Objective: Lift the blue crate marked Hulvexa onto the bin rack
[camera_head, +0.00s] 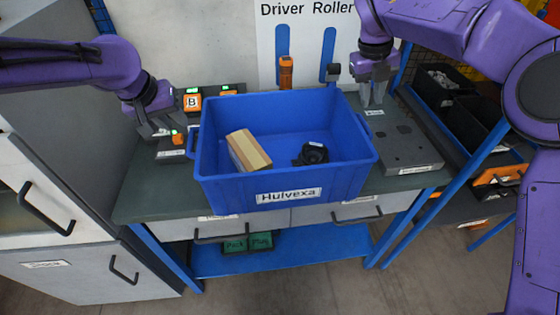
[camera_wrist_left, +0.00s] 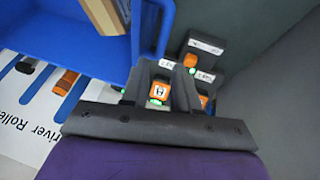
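The blue crate marked Hulvexa (camera_head: 285,188) stands upright on the dark workbench (camera_head: 150,195), its label facing me. Inside lie a cardboard box (camera_head: 248,150) and a small black object (camera_head: 312,153). My left gripper (camera_head: 162,133) is above the bench, left of the crate and apart from it. The left wrist view shows its fingers (camera_wrist_left: 165,70) parted and empty, near the crate's side handle (camera_wrist_left: 161,30). My right gripper (camera_head: 373,100) hangs beside the crate's far right corner, its fingers seemingly parted with nothing between them. A rack with black bins (camera_head: 440,82) stands at the right, partly hidden by my right arm.
Chargers with orange batteries (camera_head: 192,103) sit left of the crate. A grey plate (camera_head: 408,150) lies right of it. A blue rack post (camera_head: 440,205) stands at the right. Drawers and a blue lower shelf (camera_head: 320,250) are under the bench. A cabinet is at the left.

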